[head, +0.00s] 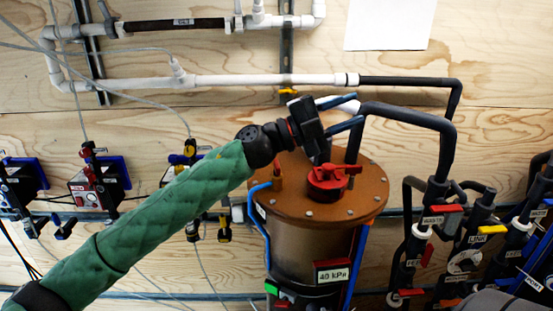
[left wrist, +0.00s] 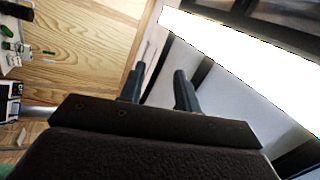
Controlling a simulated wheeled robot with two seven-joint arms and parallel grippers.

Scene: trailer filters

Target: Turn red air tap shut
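A red knob (head: 328,180) with a raised handle sits on the brown round lid (head: 365,190) of a tank. Several other red parts show, including a handle by the WASTE label (head: 441,209); I cannot tell for sure which one the task calls the red air tap. My right gripper does not show.
Dark pipes (head: 408,115) arch beside the lid on the right. Labelled valves (head: 420,240) crowd the right side. Red and blue valve units (head: 90,190) line the wall at left. A white pipe (head: 260,80) runs across above.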

